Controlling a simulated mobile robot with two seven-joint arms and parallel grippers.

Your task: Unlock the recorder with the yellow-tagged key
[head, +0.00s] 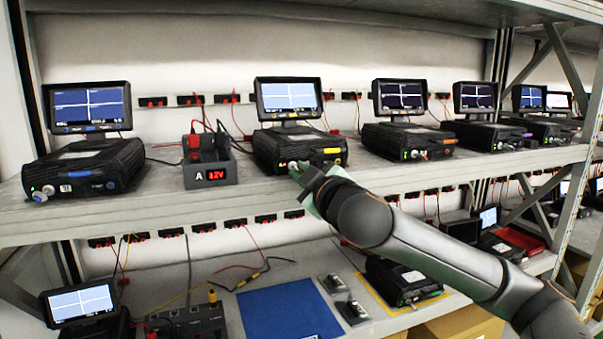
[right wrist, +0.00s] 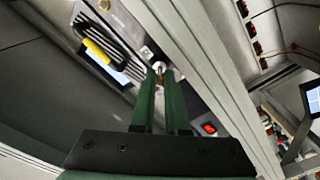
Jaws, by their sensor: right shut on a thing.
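The recorder with a yellow front label (head: 270,147) stands on the upper shelf, with a lit screen (head: 290,96) above it. My right gripper (head: 306,176) is at the left part of its front face. In the right wrist view, my right gripper (right wrist: 162,75) is shut on a small metallic piece (right wrist: 158,66), apparently the key, close to a round fitting on the recorder front. I cannot tell whether the key is inside the lock. No yellow tag shows on it. The recorder's yellow label (right wrist: 97,51) lies to the upper left there. My left gripper is not in view.
A supply box with a red display (head: 217,175) stands left of the recorder. Other recorders (head: 85,167) (head: 408,140) stand on both sides. The shelf edge (head: 130,207) runs below my right gripper. A blue mat (head: 290,312) lies on the lower shelf.

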